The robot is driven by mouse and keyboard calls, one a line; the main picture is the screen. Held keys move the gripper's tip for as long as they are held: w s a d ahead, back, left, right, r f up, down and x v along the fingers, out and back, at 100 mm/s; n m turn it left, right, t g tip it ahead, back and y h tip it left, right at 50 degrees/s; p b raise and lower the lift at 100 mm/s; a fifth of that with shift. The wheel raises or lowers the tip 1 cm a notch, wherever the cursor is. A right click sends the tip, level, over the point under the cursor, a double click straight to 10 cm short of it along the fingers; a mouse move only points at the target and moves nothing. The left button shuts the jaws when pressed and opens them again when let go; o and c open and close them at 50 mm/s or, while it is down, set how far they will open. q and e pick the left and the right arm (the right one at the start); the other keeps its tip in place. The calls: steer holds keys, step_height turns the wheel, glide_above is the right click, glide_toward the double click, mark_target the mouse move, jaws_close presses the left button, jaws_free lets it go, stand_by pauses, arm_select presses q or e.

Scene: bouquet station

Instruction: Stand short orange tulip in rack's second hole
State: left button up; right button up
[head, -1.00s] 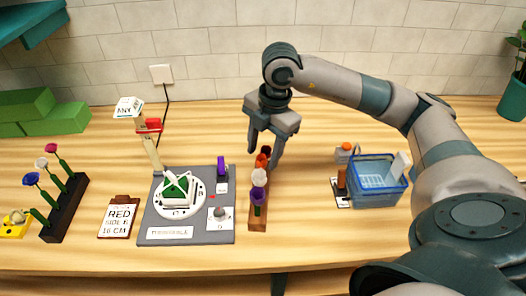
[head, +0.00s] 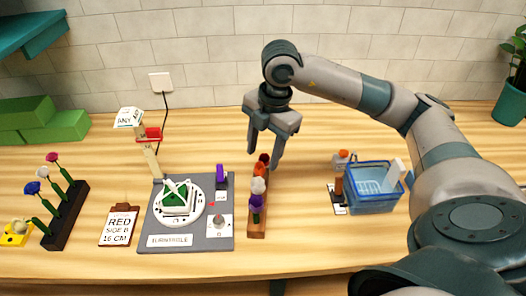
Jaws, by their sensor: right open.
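My right gripper (head: 263,148) is open, pointing down above the far end of a narrow brown wooden rack (head: 258,226). Nothing shows clamped between its fingers. In that rack stand a dark red flower (head: 263,158), an orange-red one (head: 261,169), a white one (head: 258,186) and a purple one (head: 256,202). They overlap, so the holes are hidden and I cannot tell which is the short orange tulip. A black rack (head: 63,228) at the left holds blue (head: 32,188), white (head: 42,171) and pink (head: 52,157) flowers. My left gripper is not in view.
A grey board (head: 187,228) with a round white turntable (head: 178,206) lies left of the wooden rack. A clipboard (head: 119,225) reads "RED SIDE B 16 CM". A blue basket (head: 371,203) stands at the right beside an orange-topped item (head: 343,155). Bare table separates rack and basket.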

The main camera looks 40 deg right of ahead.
steer(key=o, duration=0.6)
